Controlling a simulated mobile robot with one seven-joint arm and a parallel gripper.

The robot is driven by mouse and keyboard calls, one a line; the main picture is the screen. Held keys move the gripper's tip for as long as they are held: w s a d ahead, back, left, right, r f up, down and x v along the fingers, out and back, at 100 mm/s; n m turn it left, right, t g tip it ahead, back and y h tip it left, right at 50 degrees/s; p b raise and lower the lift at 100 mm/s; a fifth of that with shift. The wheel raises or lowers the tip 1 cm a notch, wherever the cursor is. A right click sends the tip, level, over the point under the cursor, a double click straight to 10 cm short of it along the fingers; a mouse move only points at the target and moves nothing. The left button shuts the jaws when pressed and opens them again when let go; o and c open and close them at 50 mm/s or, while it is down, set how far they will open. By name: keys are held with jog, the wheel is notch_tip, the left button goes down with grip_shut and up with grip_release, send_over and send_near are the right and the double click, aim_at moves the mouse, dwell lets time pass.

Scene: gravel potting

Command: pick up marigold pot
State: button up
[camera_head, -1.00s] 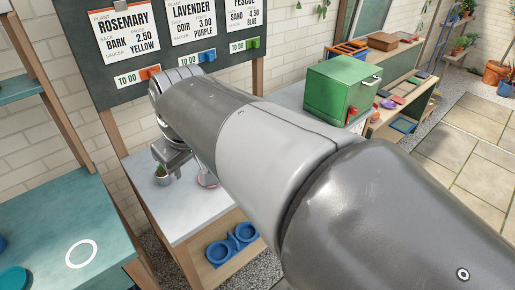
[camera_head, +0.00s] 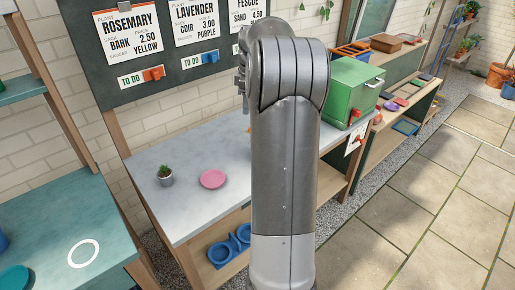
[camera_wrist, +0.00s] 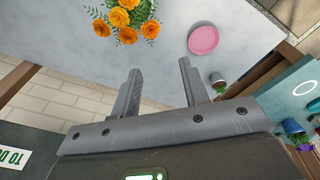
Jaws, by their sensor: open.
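The marigold (camera_wrist: 125,20) shows orange blooms and green leaves at the upper left of the wrist view, over the grey worktop (camera_wrist: 70,25). Its pot is hidden beneath the foliage. In the head view my arm covers nearly all of the plant. My gripper (camera_wrist: 160,68) is open and empty, with its two fingers apart. The blooms lie beyond the left fingertip in the wrist view, clear of both fingers. In the head view only a sliver of the gripper shows left of my arm.
A pink saucer (camera_head: 213,179) and a small grey pot with a green plant (camera_head: 165,176) stand on the worktop. The wrist view shows them right of the marigold. A green box (camera_head: 350,90) stands right of my arm.

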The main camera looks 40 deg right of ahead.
jog(key=d+f+n, duration=0.1)
jog(key=d+f, duration=0.3)
jog(key=d, duration=0.3)
jog(key=shift+y, duration=0.3)
jog(key=f, duration=1.1)
jog(key=shift+w+a, duration=0.15)
jog(key=shift+w, duration=0.25)
jog(key=shift+c, duration=0.3)
grip_shut()
jog(key=shift+r, duration=0.1)
